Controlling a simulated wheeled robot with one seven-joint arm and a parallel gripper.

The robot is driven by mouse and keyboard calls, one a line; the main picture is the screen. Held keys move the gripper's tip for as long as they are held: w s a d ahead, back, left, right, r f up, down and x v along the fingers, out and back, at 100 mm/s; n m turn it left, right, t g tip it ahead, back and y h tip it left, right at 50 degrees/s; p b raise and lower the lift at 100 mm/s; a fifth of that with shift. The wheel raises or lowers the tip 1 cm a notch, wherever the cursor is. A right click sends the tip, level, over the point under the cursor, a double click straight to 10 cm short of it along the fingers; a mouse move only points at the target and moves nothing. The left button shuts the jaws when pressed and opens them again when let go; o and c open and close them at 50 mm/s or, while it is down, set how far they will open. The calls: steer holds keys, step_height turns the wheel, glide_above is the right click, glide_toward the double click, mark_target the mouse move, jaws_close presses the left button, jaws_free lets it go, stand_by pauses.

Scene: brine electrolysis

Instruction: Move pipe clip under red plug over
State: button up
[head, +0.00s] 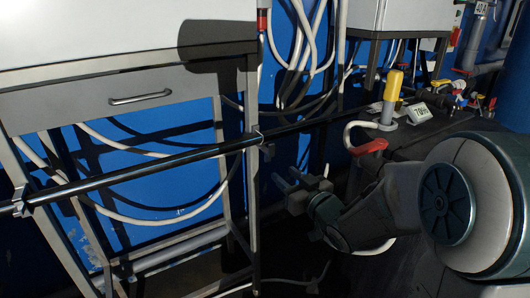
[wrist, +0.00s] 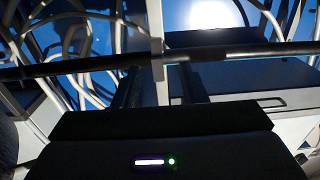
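A long dark pipe (head: 150,165) runs across the front of a metal frame. A red plug-like part (head: 264,4) shows at the top, above the right clip. My gripper (head: 286,177) is below and right of that clip, apart from it, with its fingers spread and nothing visible between them. In the wrist view the pipe (wrist: 245,51) crosses beyond my two dark fingers (wrist: 162,88), with a pale upright part (wrist: 157,66) between them.
A cabinet with a drawer (head: 105,105) stands at the left. White cables (head: 300,50) hang against the blue wall behind.

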mark_target(269, 159)
steer(key=x, duration=0.4)
steer(key=b+x, duration=0.1)
steer(key=x, duration=0.3)
steer(key=b+x, duration=0.1)
steer(key=x, duration=0.3)
steer(key=shift+w+d+f, duration=0.1)
steer(key=shift+w+d, duration=0.05)
steer(key=shift+w, duration=0.25)
jaws_close()
